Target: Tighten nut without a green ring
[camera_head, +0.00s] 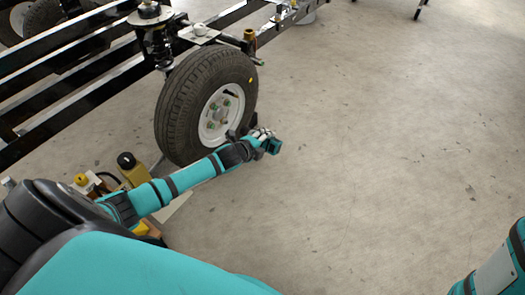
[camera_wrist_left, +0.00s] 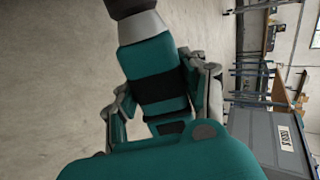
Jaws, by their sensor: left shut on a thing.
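The black-tyred wheel (camera_head: 178,112) stands on the frame, its white rim (camera_head: 206,131) facing right. Small green marks show around several nuts on the hub (camera_head: 219,113); a nut without a green ring cannot be picked out at this size. My left gripper (camera_head: 262,140) is low in front of the wheel, right of its lower edge. In the left wrist view its fingers (camera_wrist_left: 160,95) are shut around a teal tool (camera_wrist_left: 150,62) with a black band, a grey collar and a dark end. The tool's contact with any nut is not visible. My right gripper is out of view.
A black vehicle frame (camera_head: 75,70) with a spring strut (camera_head: 158,45) lies behind and left of the wheel. Yellow equipment (camera_head: 133,175) with a black knob stands left, below the wheel. The concrete floor (camera_head: 390,130) to the right is clear.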

